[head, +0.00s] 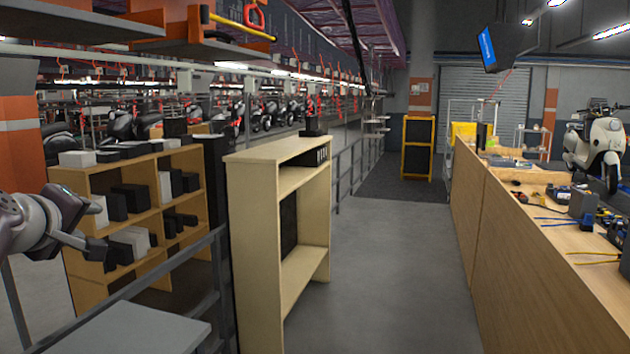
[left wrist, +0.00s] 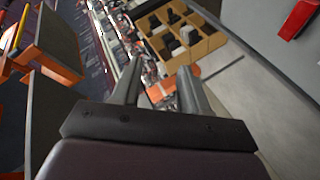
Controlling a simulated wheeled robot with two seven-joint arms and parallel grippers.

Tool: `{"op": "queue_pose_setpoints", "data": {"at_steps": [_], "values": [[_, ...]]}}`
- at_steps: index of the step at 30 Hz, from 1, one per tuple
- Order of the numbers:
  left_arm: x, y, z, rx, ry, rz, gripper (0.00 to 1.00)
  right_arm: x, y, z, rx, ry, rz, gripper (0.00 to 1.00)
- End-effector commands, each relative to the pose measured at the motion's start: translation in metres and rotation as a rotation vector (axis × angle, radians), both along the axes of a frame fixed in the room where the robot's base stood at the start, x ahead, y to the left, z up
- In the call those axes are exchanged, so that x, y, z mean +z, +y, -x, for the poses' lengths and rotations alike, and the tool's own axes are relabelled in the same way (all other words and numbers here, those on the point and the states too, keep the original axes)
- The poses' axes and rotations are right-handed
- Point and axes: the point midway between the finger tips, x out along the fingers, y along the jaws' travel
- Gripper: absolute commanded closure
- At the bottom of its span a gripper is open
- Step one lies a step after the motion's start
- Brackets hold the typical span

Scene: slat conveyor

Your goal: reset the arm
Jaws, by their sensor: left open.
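My left gripper (head: 92,243) shows at the left of the head view, with its arm coming in from the left edge. It is in front of a wooden shelf with boxes and holds nothing that I can see. In the left wrist view my left gripper's two fingers (left wrist: 158,90) stand apart with nothing between them. My right gripper is in neither view.
The wooden shelf (head: 117,182) holds black and white boxes. A taller pale shelf (head: 255,240) stands right of it, beside a metal railing. A grey surface (head: 135,332) lies at the lower left. A long workbench (head: 500,225) runs along the right. The floor between is clear.

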Motion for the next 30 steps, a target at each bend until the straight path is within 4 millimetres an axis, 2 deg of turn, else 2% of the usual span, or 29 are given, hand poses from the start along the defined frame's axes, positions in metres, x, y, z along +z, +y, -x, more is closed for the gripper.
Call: {"op": "queue_pose_setpoints", "data": {"at_steps": [1,2,3,5,6,8,9,12,15,17,18,21,30], "values": [[-0.044,-0.009,-0.004,-0.031,0.125,-0.039,0.56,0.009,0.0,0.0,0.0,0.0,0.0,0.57],[-0.075,-0.015,-0.003,-0.058,0.207,-0.073,0.56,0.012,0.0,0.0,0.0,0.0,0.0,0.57],[-0.115,-0.027,0.001,-0.103,0.315,-0.121,0.56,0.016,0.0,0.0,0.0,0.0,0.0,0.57],[-0.173,-0.048,0.014,-0.193,0.472,-0.193,0.56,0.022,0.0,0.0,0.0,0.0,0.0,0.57],[-0.208,-0.065,0.028,-0.264,0.573,-0.243,0.56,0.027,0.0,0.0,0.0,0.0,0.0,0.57],[-0.257,-0.092,0.055,-0.389,0.714,-0.317,0.56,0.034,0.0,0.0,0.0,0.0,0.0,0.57],[-0.285,-0.11,0.077,-0.477,0.799,-0.363,0.56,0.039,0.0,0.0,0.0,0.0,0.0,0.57],[-0.334,-0.149,0.136,-0.686,0.97,-0.449,0.56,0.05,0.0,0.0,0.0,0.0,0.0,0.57],[-0.359,-0.177,0.185,-0.842,1.082,-0.492,0.56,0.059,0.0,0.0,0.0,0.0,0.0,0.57],[-0.362,-0.191,0.203,-0.909,1.115,-0.505,0.56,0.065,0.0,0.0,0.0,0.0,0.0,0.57],[-0.359,-0.2,0.204,-0.942,1.112,-0.525,0.56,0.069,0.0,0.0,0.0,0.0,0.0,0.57],[-0.359,-0.208,0.203,-0.971,1.103,-0.546,0.56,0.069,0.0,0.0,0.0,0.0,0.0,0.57],[-0.36,-0.208,0.202,-0.968,1.102,-0.543,0.56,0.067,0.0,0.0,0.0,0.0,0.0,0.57]]}}
